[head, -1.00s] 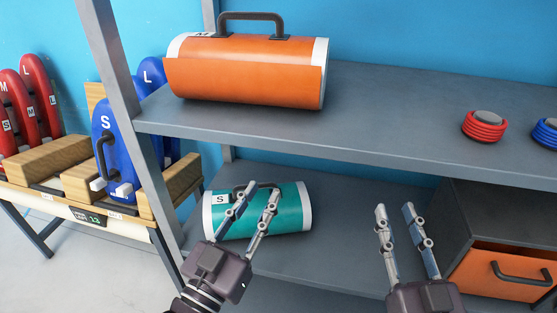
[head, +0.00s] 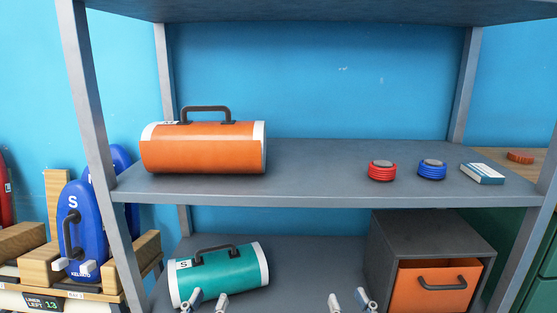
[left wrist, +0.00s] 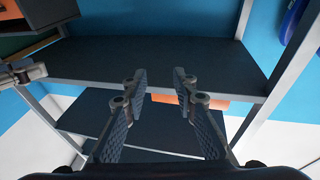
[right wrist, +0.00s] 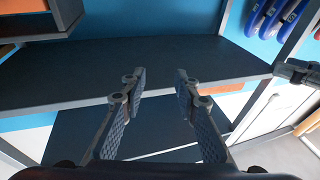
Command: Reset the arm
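My left gripper (head: 208,301) shows only its fingertips at the bottom edge of the head view, in front of the teal roll (head: 220,273) on the lower shelf. In the left wrist view its two fingers (left wrist: 160,82) stand apart with nothing between them. My right gripper (head: 350,300) also shows only its fingertips at the bottom edge, left of the orange-fronted drawer box (head: 432,288). In the right wrist view its fingers (right wrist: 160,80) are apart and empty. Most of both arms is out of the head view.
The grey shelf unit (head: 310,172) stands ahead. Its middle shelf holds an orange roll (head: 204,151), a red coil (head: 382,174), a blue coil (head: 432,173) and a small box (head: 482,173). Blue boards (head: 85,225) stand in a wooden rack at left.

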